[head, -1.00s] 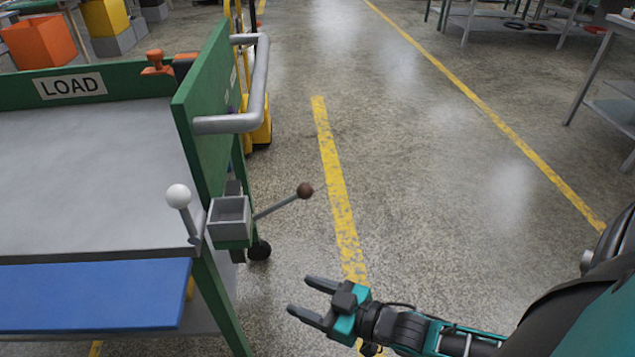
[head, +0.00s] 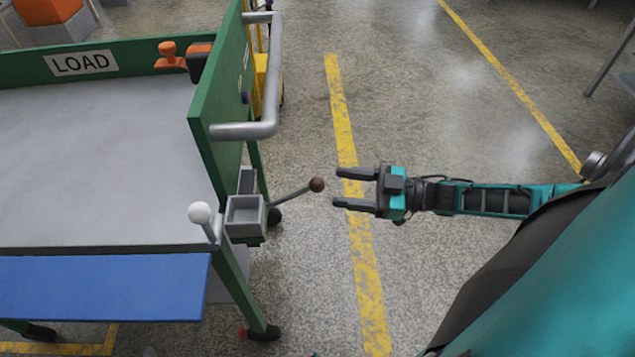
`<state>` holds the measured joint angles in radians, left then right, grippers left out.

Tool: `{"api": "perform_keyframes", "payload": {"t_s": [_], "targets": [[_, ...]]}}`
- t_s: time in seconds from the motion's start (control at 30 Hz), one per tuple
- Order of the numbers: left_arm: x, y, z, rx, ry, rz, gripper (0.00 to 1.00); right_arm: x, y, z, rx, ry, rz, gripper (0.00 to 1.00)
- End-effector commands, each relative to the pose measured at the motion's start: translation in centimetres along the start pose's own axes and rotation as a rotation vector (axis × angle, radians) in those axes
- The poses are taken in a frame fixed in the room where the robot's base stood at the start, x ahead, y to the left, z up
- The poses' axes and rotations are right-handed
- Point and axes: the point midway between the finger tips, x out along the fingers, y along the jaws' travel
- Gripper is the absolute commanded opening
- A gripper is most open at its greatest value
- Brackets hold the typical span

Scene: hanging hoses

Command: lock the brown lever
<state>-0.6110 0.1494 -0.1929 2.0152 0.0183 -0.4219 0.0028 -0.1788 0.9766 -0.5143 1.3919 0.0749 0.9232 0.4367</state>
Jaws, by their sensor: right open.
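The brown lever has a thin grey rod with a round brown knob (head: 317,184). It sticks out to the right and slightly up from a grey box (head: 246,215) at the cart's front right corner. My right gripper (head: 338,188) is open and empty just right of the knob. Its fingers point left at the knob, with a small gap in the picture and no contact seen. A second lever with a white knob (head: 200,212) stands on the cart's corner, left of the grey box. My left gripper is not in view.
The green cart has a grey top (head: 95,150), a LOAD sign (head: 80,64) and a blue panel (head: 100,288) in front. A grey handle (head: 270,90) juts from its green end panel (head: 215,110). Floor to the right is clear.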

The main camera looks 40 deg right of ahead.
Motion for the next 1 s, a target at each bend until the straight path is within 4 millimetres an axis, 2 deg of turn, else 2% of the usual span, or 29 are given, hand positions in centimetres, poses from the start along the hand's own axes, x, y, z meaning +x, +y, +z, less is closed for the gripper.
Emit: {"api": "perform_keyframes", "payload": {"t_s": [0.1, 0.3, 0.47, 0.73, 1.0], "targets": [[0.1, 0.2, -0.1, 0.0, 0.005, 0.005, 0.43, 2.6, 0.0, -0.1, -0.001, 0.005, 0.0, 0.59], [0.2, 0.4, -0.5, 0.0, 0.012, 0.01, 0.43, 5.3, 0.0, 0.0, -0.001, 0.002, 0.0, 0.59], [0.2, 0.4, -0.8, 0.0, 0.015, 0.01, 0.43, 6.2, 0.0, 0.0, 0.0, 0.001, 0.0, 0.59], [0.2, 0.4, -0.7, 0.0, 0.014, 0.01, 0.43, 6.3, 0.0, 0.0, 0.0, -0.001, 0.0, 0.59], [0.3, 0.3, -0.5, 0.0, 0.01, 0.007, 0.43, 6.3, 0.0, 0.0, 0.0, -0.001, 0.0, 0.34]]}}
